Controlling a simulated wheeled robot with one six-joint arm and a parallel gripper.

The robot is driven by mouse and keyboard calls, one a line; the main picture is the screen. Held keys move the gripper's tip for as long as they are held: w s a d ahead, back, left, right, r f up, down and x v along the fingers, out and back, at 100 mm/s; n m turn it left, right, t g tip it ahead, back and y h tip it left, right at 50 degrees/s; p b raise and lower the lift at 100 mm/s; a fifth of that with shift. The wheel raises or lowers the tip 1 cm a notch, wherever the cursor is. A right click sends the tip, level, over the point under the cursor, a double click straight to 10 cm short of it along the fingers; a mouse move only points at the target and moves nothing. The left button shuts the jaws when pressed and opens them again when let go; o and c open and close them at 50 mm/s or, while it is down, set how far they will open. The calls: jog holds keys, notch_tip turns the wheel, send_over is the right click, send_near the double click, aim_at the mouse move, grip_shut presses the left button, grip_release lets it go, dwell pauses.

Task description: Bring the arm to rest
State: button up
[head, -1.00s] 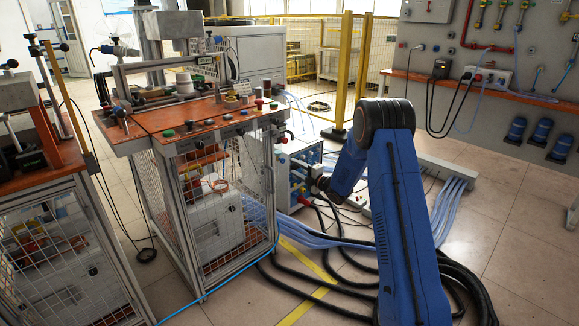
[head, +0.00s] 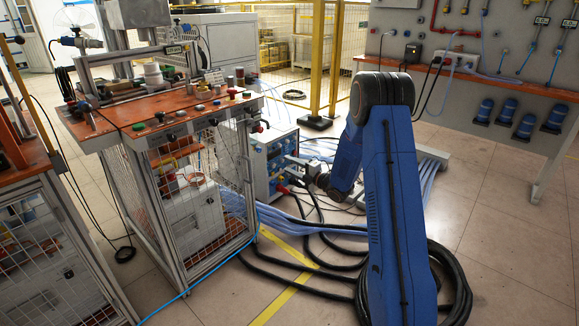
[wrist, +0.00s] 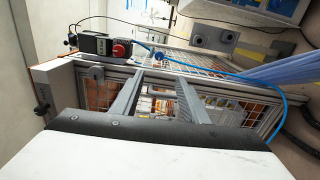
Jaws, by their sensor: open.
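My blue arm (head: 390,200) rises in front of the head camera, bends at a dark elbow joint, and its forearm reaches away to the left. My gripper (head: 298,172) is small at the forearm's end in the head view, in front of a grey cabinet with blue connectors (head: 275,165). In the wrist view my gripper (wrist: 158,84) shows two grey fingers spread apart with nothing held between them. Beyond them is the mesh-sided frame of a workbench (wrist: 225,70), with a red button on a dark box (wrist: 120,50). Contact cannot be told.
The induction heater bench (head: 160,115) stands left, with an orange top and mesh sides. Black hoses (head: 300,262) and pale blue cables lie on the floor near my arm. A yellow fence (head: 335,60) and a wall panel (head: 480,50) stand behind. Floor at right is clear.

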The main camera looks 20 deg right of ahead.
jog(key=shift+r, duration=0.1)
jog(key=s+d+r+m+g+h, duration=0.2)
jog(key=s+r+m+h, duration=0.7)
jog(key=r, duration=0.7)
jog(key=s+r+m+g, duration=0.25)
jog(key=s+m, duration=0.25)
jog(key=s, duration=0.6)
jog(key=s+a+m+g, duration=0.2)
jog(key=s+m, duration=0.1)
jog(key=s, duration=1)
jog(key=s+a+f+m+g, duration=0.1)
jog(key=s+a+m+g, duration=0.1)
jog(key=s, duration=1.2)
jog(key=s+a+f+m+g, duration=0.1)
jog(key=s+m, duration=0.4)
jog(key=s, duration=0.8)
jog(key=shift+s+a+g, duration=0.2)
jog(key=shift+a+g, duration=0.45)
jog(key=shift+a, duration=0.3)
